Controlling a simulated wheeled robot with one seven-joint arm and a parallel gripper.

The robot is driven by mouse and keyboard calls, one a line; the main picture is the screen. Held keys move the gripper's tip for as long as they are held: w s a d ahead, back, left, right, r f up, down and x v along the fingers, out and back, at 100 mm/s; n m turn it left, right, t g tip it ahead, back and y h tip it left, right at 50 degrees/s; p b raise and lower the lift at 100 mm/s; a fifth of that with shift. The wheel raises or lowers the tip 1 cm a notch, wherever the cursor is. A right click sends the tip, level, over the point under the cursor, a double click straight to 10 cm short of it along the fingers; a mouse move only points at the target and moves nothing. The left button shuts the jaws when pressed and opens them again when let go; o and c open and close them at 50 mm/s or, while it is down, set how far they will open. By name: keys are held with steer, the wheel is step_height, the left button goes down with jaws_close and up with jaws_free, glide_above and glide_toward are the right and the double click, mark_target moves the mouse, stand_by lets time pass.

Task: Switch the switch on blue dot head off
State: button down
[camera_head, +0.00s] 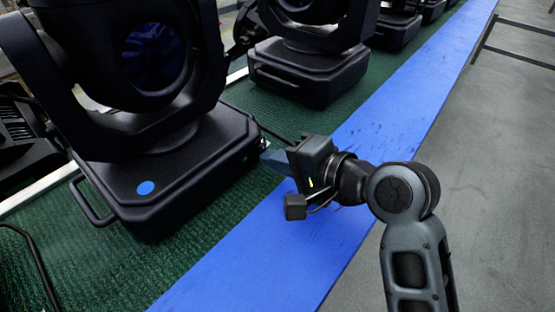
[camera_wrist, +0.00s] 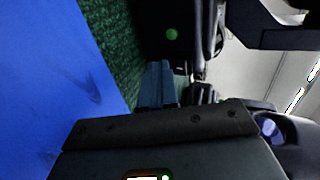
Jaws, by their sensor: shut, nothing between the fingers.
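The blue dot head (camera_head: 130,100) is a large black moving light at the left in the head view. Its blue dot (camera_head: 145,188) is on top of its base (camera_head: 190,180). My gripper (camera_head: 268,158) is at the right end of this base, close to its side face; I cannot tell whether it touches. Its blue-grey fingers are together and empty, and they also show in the wrist view (camera_wrist: 160,68). I cannot make out the switch in either view; small details at the base's right end near my fingertips are too small to tell.
A second black head (camera_head: 310,75) stands behind on the green mat (camera_head: 60,265), with more beyond it. In the wrist view a green dot (camera_wrist: 172,34) is on a dark base. A blue strip (camera_head: 270,260) runs along the edge. A carry handle (camera_head: 88,205) sticks out at the left.

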steer(key=shift+r, duration=0.15)
steer(key=shift+r+p, duration=0.8)
steer(key=shift+p, duration=0.25)
steer(key=shift+f, duration=0.1)
